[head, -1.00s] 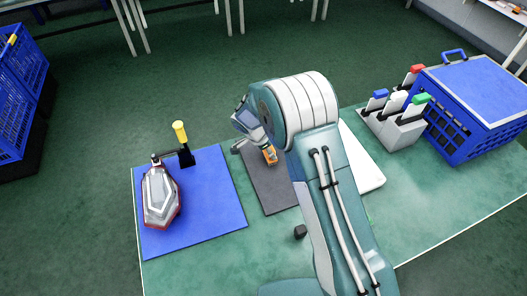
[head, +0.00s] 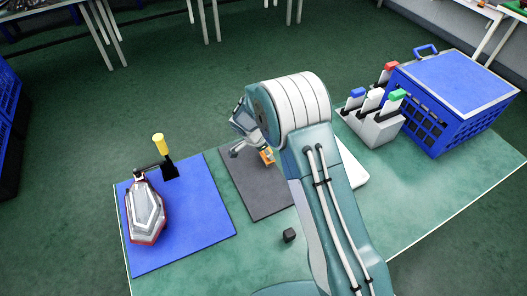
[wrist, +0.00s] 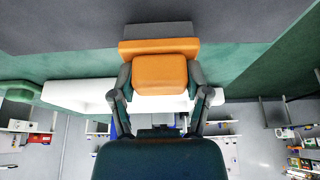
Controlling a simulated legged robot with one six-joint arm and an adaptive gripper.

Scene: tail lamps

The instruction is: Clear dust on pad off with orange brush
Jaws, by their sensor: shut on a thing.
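My gripper (wrist: 160,76) is shut on the orange brush (wrist: 160,72), with one dark finger on each side of its block-shaped handle. The brush's dark grey end (wrist: 158,30) points toward the dark grey pad (wrist: 60,25) in the wrist view; I cannot tell whether it touches. In the head view the pad (head: 244,188) lies mid-table, partly hidden by my arm. A small part of the orange brush (head: 267,156) shows over it, beside my gripper (head: 258,153). I cannot make out any dust on the pad.
A blue mat (head: 195,225) on the left holds a red-and-grey tail lamp (head: 146,214) and a yellow-handled tool (head: 159,145). A small dark block (head: 289,235) lies in front of the pad. A white tray (head: 352,172), a holder with coloured-topped tools (head: 375,126) and a blue crate (head: 425,118) stand right.

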